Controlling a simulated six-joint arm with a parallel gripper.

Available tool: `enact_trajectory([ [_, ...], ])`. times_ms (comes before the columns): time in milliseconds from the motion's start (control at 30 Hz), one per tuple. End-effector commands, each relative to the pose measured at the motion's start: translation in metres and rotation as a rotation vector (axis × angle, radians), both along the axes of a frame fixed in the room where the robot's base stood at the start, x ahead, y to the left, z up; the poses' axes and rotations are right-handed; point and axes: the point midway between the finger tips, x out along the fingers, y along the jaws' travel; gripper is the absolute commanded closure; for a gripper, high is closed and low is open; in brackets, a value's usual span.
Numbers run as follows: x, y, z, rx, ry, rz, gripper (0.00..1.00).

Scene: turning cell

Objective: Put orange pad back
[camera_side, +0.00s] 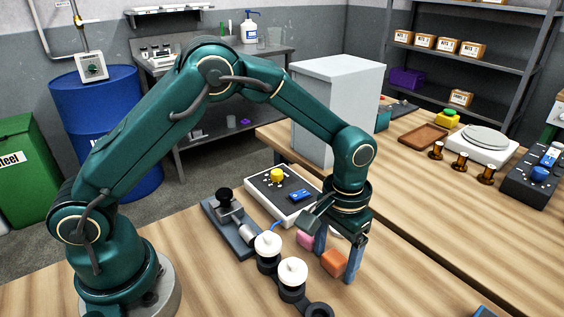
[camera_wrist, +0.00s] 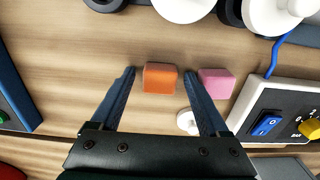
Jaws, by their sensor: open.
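The orange pad (camera_side: 334,262) is a small block on the wooden table. In the wrist view the orange pad (camera_wrist: 160,78) lies between the fingertips of my gripper (camera_wrist: 158,75), with a gap on the left and a smaller one on the right. My gripper (camera_side: 338,262) points down at the table and is open. A pink pad (camera_wrist: 215,82) lies just outside the right finger, and it also shows in the side view (camera_side: 305,239). I cannot tell how high the fingertips are above the table.
White-topped knobs on dark holders (camera_side: 291,272) stand close to the left of the pads. A control box (camera_side: 282,195) with a yellow knob and blue switch stands behind. A small white disc (camera_wrist: 188,121) lies near the right finger. Bare table (camera_side: 420,285) lies to the right.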

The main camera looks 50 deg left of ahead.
Motion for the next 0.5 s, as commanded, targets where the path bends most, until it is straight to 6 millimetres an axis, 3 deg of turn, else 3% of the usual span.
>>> enact_trajectory([
  [167, 0.002, 0.000, 0.025, -0.002, -0.007, 0.000, 0.21],
  [500, 0.002, 0.000, 0.096, 0.000, -0.006, 0.001, 0.21],
])
